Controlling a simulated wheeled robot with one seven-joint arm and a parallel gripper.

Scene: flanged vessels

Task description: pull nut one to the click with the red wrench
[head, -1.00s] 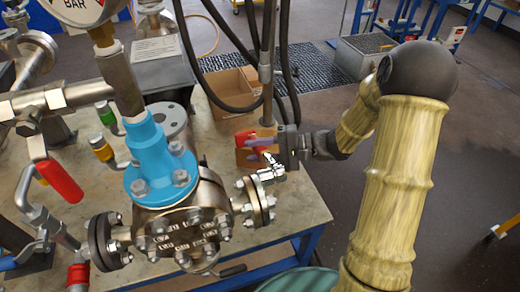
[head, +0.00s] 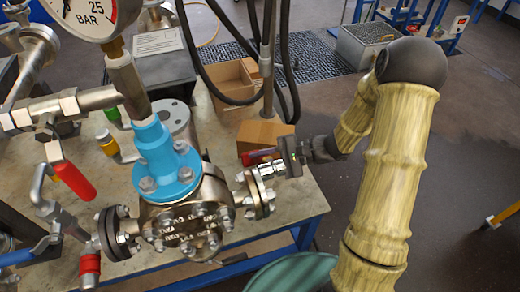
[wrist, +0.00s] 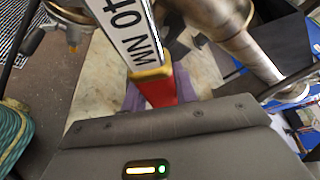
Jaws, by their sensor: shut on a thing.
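The flanged vessel with a blue top (head: 166,160) stands on the bench in the head view. Its right side flange (head: 258,196) carries bolts and nuts; I cannot tell which is nut one. My gripper (head: 280,158) is just above and right of that flange, shut on the red wrench (head: 260,156). In the wrist view the wrench (wrist: 160,88) shows its red grip, a yellow band and a pale shaft with black lettering, running up from my gripper (wrist: 150,98). The wrench's working end is not clear, so I cannot tell whether it sits on a nut.
A cardboard box (head: 265,136) is close behind my gripper, with an open carton (head: 232,80) further back. Black hoses hang behind. A red-handled valve (head: 74,181) and pressure gauge (head: 95,14) are at left. Open floor lies right of the bench (head: 305,207).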

